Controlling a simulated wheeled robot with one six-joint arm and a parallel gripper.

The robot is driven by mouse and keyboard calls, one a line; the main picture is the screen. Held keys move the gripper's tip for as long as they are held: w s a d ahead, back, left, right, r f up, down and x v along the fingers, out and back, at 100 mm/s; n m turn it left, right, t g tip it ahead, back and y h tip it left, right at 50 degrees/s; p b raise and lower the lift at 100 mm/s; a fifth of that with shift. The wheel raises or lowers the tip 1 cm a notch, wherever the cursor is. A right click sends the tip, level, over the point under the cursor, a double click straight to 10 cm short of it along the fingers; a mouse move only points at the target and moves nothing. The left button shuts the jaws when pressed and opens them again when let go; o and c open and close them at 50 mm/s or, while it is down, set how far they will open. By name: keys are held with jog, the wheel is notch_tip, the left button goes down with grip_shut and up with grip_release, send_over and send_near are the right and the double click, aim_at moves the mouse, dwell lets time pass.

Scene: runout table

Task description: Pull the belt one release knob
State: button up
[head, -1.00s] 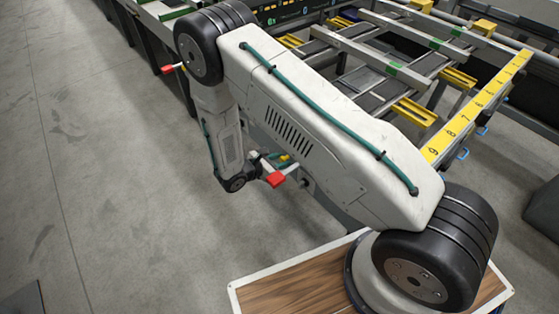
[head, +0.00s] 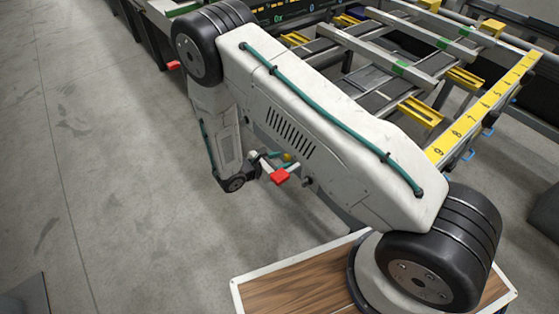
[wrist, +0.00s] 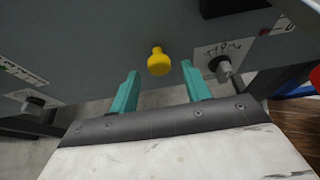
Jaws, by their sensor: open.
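A yellow knob (wrist: 159,62) with a round head stands out from a grey panel (wrist: 110,45) in the wrist view. My gripper (wrist: 161,84) is open, its two teal fingers pointing at the panel. The knob shows between and a little beyond the fingertips, apart from both. The label writing is too small to read. In the head view my arm mostly hides the gripper; a red part (head: 280,176) shows near it.
A runout table with rails and a yellow numbered strip (head: 490,104) stands at the upper right of the head view. Another red part (head: 173,65) sticks out at its left side. Grey floor (head: 100,190) at the left is clear. A red thing shows at the wrist view's right edge.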

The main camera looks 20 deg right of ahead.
jog(key=v, duration=0.7)
jog(key=shift+a+r, duration=0.15)
jog(key=shift+a, duration=0.2)
jog(key=shift+s, duration=0.1)
jog(key=s+d+r+m+g+y, duration=0.2)
jog(key=d+r+m, duration=0.15)
jog(key=r, duration=0.65)
jog(key=s+d+r+m+g+y, duration=0.1)
jog(key=s+d+r+m+g, duration=0.3)
jog(key=r, duration=0.6)
jog(key=s+d+r+m+y, duration=0.1)
jog(key=d+r+m+y, duration=0.3)
jog(key=r, duration=0.6)
jog(key=s+r+m+t+y, duration=0.1)
jog(key=s+r+m+y, duration=0.2)
jog(key=s, duration=0.7)
jog(key=s+r+m+t+y, duration=0.2)
jog(key=s+r+m, duration=0.5)
jog(key=s+r, duration=0.2)
jog(key=shift+s+y, duration=0.4)
jog(key=shift+s, duration=0.25)
jog(key=shift+d, duration=0.25)
